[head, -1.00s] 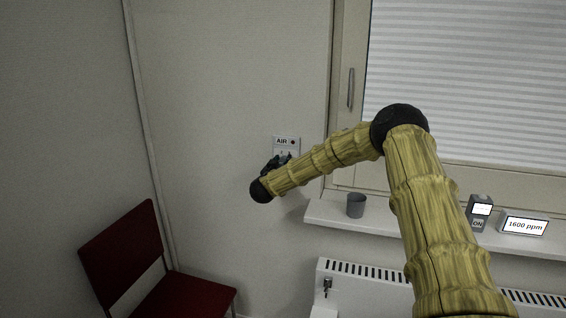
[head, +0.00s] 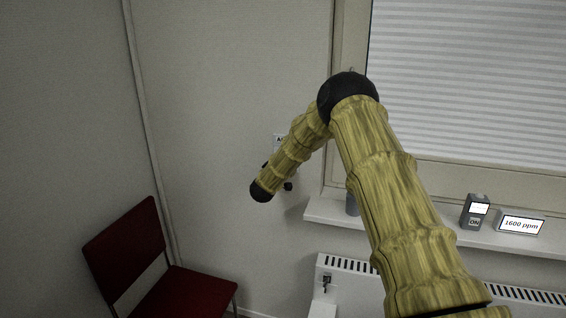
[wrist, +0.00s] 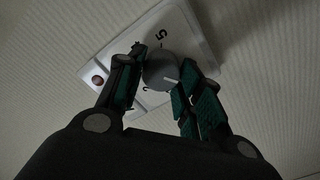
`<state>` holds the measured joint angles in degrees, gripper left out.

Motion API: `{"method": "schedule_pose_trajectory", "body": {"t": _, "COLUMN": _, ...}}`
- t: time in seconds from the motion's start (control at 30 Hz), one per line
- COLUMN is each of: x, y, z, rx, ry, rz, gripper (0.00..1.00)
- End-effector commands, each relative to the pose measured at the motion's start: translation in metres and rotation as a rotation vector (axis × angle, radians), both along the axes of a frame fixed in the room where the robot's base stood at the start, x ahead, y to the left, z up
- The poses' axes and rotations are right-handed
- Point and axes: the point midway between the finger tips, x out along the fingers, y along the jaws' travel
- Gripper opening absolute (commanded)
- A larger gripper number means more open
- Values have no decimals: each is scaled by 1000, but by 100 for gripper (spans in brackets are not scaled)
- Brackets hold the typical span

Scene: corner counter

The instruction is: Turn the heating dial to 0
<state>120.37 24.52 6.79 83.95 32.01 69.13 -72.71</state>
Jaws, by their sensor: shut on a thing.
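In the wrist view, a round grey dial (wrist: 160,70) sits on a white wall plate (wrist: 185,28). A white pointer line on the dial points towards the lower right of the picture. A "5" shows above the dial, and a smaller mark at lower left may be a "2". A reddish round spot is at the plate's left end. My gripper (wrist: 168,78) is shut on the dial, one finger on each side. In the head view, my arm hides the dial and most of the plate (head: 278,139); an "A" shows at its edge.
A radiator (head: 345,290) with a dark valve (head: 327,281) stands below the sill (head: 325,214). A cup (head: 352,205), partly hidden by my arm, a grey device (head: 475,211) and a "1600 ppm" display (head: 521,224) are on the sill. A red chair (head: 125,247) stands at lower left.

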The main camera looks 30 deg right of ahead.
Motion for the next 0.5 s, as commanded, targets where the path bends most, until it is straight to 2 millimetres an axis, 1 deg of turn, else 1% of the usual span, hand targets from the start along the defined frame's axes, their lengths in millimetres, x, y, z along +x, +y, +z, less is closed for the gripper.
{"method": "schedule_pose_trajectory", "body": {"t": 0.37, "x": 0, "y": 1, "z": 0, "rx": -3, "ry": 3, "rz": 1, "gripper": 12}}
{"method": "schedule_pose_trajectory", "body": {"t": 0.4, "x": 0, "y": 1, "z": 0, "rx": -3, "ry": 3, "rz": 1, "gripper": 43}}
{"method": "schedule_pose_trajectory", "body": {"t": 0.47, "x": 0, "y": 1, "z": 0, "rx": -2, "ry": 2, "rz": 1, "gripper": 54}}
{"method": "schedule_pose_trajectory", "body": {"t": 0.5, "x": 0, "y": 0, "z": 0, "rx": -2, "ry": 2, "rz": 1, "gripper": 57}}
